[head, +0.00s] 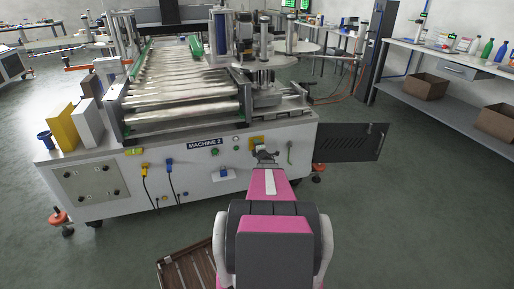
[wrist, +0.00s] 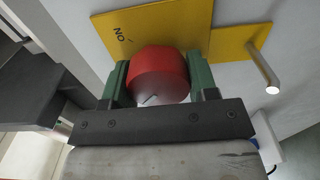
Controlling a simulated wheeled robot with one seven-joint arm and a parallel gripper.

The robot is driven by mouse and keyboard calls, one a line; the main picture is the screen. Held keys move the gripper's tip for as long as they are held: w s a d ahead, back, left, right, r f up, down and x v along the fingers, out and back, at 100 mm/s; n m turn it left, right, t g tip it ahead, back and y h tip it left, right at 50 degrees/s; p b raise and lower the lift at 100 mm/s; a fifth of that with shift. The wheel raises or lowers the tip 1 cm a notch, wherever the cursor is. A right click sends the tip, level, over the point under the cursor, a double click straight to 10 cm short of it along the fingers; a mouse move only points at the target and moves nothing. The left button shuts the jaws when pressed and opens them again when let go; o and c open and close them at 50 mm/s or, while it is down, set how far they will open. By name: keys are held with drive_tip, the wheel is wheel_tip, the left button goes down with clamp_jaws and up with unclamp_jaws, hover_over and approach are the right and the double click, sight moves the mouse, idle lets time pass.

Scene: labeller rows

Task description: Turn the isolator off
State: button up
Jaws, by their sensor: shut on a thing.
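The isolator shows in the wrist view as a red round knob (wrist: 158,75) in front of a yellow plate (wrist: 235,42). The plate carries dark lettering that seems to read "ON", seen upside down. My gripper (wrist: 160,80) is shut on the red knob, with one green finger on each side of it. In the head view my gripper (head: 265,155) is at the front panel of the machine (head: 205,172), over the yellow plate (head: 256,141). The knob is hidden there behind my gripper.
A metal peg (wrist: 263,70) sticks out from the yellow plate beside the knob. In the head view a dark perforated door (head: 350,142) stands open at the machine's right. Blue and yellow plugs with cables hang on the panel's left. A brown slatted pallet (head: 190,270) lies on the floor.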

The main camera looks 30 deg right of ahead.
drive_tip(key=o, duration=0.9)
drive_tip(key=v, duration=1)
drive_tip(key=shift+s, duration=0.4)
